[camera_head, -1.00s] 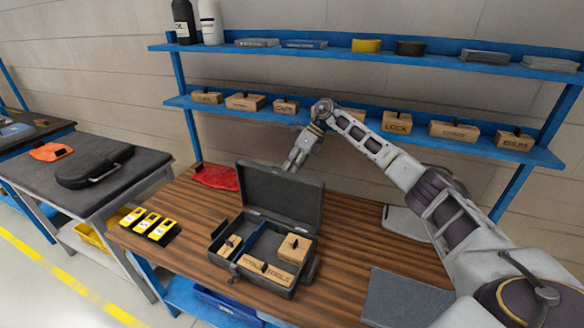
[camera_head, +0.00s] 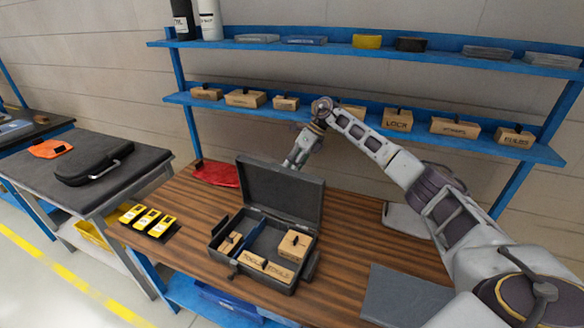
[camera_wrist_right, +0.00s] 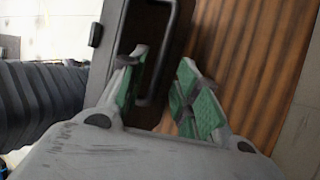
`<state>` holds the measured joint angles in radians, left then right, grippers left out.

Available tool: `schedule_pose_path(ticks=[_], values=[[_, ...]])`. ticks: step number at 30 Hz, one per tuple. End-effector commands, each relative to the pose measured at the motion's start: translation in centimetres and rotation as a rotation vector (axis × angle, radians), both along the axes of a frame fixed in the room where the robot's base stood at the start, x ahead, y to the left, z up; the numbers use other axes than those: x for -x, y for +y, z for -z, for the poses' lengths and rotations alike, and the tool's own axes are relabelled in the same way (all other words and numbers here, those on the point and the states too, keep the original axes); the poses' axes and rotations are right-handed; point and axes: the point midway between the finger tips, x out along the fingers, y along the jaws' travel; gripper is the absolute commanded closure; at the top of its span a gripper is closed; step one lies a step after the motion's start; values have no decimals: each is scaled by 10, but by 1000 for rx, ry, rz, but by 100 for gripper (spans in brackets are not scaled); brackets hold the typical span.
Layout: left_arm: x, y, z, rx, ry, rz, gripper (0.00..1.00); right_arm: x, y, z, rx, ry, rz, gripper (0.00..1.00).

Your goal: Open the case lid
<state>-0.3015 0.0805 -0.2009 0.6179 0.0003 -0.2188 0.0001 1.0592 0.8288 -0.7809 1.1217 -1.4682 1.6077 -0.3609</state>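The dark grey case (camera_head: 222,262) stands on the wooden workbench with its lid (camera_head: 280,190) raised, leaning back from the hinge. Its tray, with a blue divider (camera_head: 245,256) and small cardboard boxes (camera_head: 266,265), is exposed. My right gripper (camera_head: 293,160) is at the rear of the lid's top edge, its tips partly hidden by the lid. In the right wrist view its green-padded fingers (camera_wrist_right: 163,88) are apart, with the case's dark handle (camera_wrist_right: 167,45) close by the left finger. I cannot tell whether they touch. My left gripper is out of view.
Yellow devices (camera_head: 148,219) lie left of the case, a red cloth (camera_head: 216,174) behind it. A grey mat (camera_head: 405,297) lies at right. A blue shelf (camera_head: 350,122) with labelled boxes spans the back. A side table (camera_head: 130,175) holds a closed black case.

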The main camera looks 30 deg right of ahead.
Motion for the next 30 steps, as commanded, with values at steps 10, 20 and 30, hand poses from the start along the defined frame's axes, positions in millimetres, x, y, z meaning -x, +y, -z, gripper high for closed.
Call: schedule_pose_path(ticks=[10, 20, 30], values=[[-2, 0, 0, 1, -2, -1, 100, 1, -17, -26, -1, -3, 2, 68], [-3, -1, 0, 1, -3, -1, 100, 3, -44, -67, 0, -4, 1, 68], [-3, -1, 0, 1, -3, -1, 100, 6, -64, -94, 1, 0, 1, 68]])
